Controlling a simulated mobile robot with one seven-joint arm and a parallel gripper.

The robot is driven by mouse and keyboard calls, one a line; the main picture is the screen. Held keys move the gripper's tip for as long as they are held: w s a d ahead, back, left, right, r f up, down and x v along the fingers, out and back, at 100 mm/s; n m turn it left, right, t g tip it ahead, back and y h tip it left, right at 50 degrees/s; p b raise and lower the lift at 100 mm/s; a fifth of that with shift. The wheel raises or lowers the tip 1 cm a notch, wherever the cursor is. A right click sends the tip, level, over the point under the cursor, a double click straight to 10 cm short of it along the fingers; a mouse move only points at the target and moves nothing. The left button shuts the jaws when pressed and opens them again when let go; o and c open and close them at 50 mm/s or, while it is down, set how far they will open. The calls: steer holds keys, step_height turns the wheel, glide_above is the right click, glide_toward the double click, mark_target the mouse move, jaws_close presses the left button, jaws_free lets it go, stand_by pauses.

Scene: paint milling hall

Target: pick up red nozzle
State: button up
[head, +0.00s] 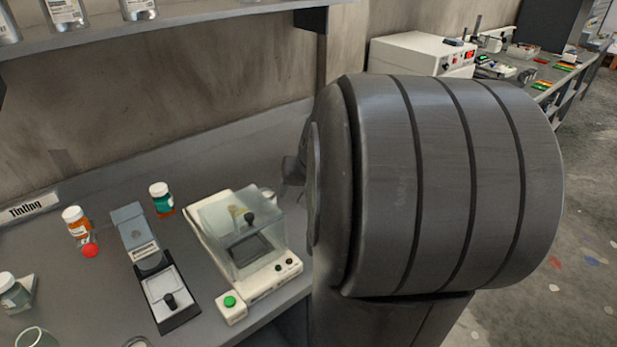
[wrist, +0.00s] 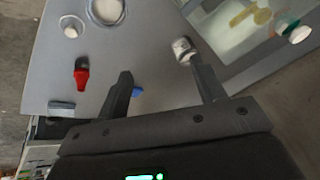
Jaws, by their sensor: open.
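A small red nozzle-shaped piece (wrist: 81,77) with a darker end lies on the grey surface in the wrist view, left of my gripper's left finger and apart from it. My gripper (wrist: 156,63) is open, with its two dark fingers spread and nothing held between them. A silvery cap-like object (wrist: 184,49) is close to the tip of the right finger; I cannot tell if they touch. In the head view my arm blocks the middle, and the nozzle cannot be made out there.
A blue piece (wrist: 137,91) lies beside the left finger. A white-topped jar (wrist: 72,26) and a round container (wrist: 106,10) stand beyond. The head view shows a glass-covered balance (head: 243,240), an orange bottle (head: 77,222) and a red round end (head: 90,251) on the bench.

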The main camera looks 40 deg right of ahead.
steer(key=d+f+m+h, duration=0.1)
steer(key=d+f, duration=0.3)
steer(key=d, duration=0.2)
steer(key=s+d+f+m+g+h, duration=0.1)
steer(key=d+f, duration=0.3)
steer(key=d, duration=0.3)
steer(key=d+f+m+h, duration=0.1)
steer(key=d+f, duration=0.3)
steer(key=d, duration=0.3)
steer(key=shift+s+d+f+g, duration=0.1)
steer(key=shift+s+g, duration=0.15)
steer(key=shift+g, duration=0.05)
steer(key=shift+d+x, duration=0.2)
steer(key=shift+x, duration=2.35)
steer(key=shift+s, duration=0.15)
steer(key=c, duration=1.1)
